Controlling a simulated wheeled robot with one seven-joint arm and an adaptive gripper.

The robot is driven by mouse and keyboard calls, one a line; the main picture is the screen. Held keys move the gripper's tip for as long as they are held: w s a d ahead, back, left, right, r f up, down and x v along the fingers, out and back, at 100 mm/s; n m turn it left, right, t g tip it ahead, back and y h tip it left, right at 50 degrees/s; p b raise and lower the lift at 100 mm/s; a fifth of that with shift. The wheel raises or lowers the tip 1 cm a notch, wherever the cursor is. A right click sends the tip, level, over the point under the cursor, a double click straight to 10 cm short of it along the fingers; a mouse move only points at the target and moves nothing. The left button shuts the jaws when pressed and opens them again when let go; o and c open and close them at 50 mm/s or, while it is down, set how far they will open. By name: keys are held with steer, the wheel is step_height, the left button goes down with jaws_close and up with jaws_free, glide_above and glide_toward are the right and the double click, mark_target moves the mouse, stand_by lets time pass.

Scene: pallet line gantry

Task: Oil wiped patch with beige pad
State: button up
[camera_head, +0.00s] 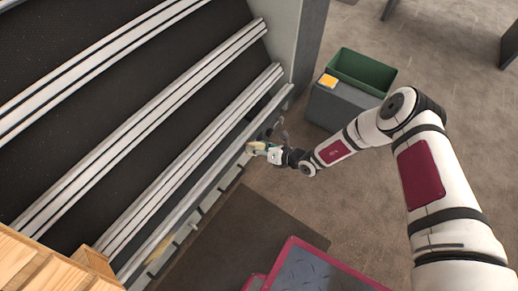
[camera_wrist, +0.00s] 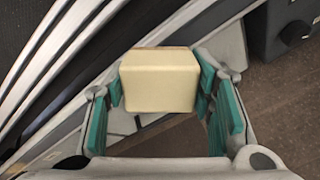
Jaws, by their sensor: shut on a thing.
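My gripper (camera_wrist: 163,95) is shut on a beige pad (camera_wrist: 158,80), a block with a brown far edge, held between its teal finger pads. In the head view my gripper (camera_head: 262,149) is beside the outer metal rail (camera_head: 213,174), near the rail's upper right end. The pad shows there only as a small pale spot, and I cannot tell whether it touches the rail. A faint yellowish patch (camera_head: 159,252) shows low on the rail side at the lower left; I cannot tell whether it is the wiped patch.
Dark conveyor beds with pale rails fill the left, ending at a grey post (camera_head: 304,45). A green bin (camera_head: 364,71) and a grey box (camera_head: 343,106) with an orange-yellow item (camera_head: 328,81) stand right of it. Wooden boards (camera_head: 35,262) and a red-edged platform (camera_head: 318,270) lie at the bottom.

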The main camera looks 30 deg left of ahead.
mark_target(232, 163)
steer(key=shift+b+x, duration=0.75)
steer(key=shift+x, duration=0.4)
stand_by(0.4)
steer(key=s+p, duration=0.2)
steer(key=s, duration=0.1)
steer(key=shift+r+p, duration=0.15)
steer(key=shift+p, duration=0.2)
steer(key=shift+s+a+p, duration=0.2)
steer(key=shift+s+p, duration=1)
steer(key=shift+s, duration=0.55)
steer(key=shift+s+a+p, duration=0.25)
steer(key=shift+s+p, duration=0.9)
steer(key=shift+s, duration=0.55)
steer(key=shift+s+a+p, duration=0.1)
steer(key=shift+s+p, duration=2)
steer(key=shift+s, duration=0.95)
steer(key=shift+w, duration=0.2)
steer(key=shift+w+f+b, duration=0.2)
steer(key=shift+w+b, duration=0.3)
steer(key=shift+w, duration=0.35)
steer(key=shift+w+d+b, duration=0.2)
steer(key=shift+w+b, duration=0.8)
steer(key=shift+w, duration=1.3)
